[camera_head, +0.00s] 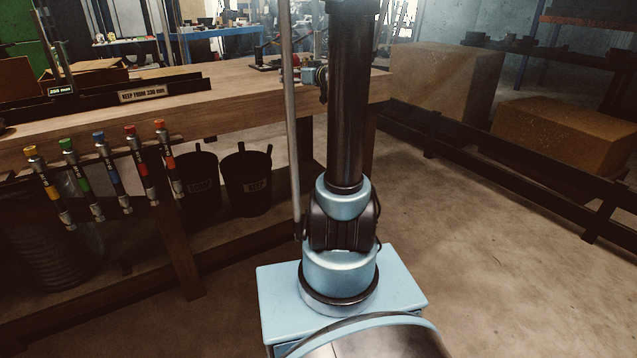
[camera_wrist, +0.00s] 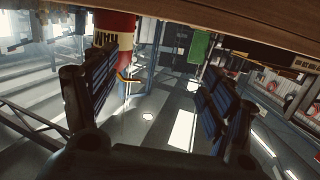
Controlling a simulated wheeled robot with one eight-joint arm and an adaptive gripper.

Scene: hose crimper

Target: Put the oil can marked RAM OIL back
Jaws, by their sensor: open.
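The wrist view is upside down, with the bench's wood along its top. A red and cream can (camera_wrist: 113,25) with dark lettering and a yellow spout or handle shows there, left of centre. The lettering is inverted and partly cut; it looks like RAM, and no OIL can be read. The can appears to stand on the bench. My gripper (camera_wrist: 158,76) is open and empty, its dark ribbed fingers apart. The can is beyond them, nearer the left finger, which covers part of its side. I cannot make out the can in the head view.
The wooden bench (camera_head: 225,105) fills the left of the head view. Several hoses (camera_head: 112,170) hang at its front edge; two black buckets (camera_head: 246,185) stand below. Cardboard boxes (camera_head: 445,80) sit behind a low rail at right. Floor is clear at right.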

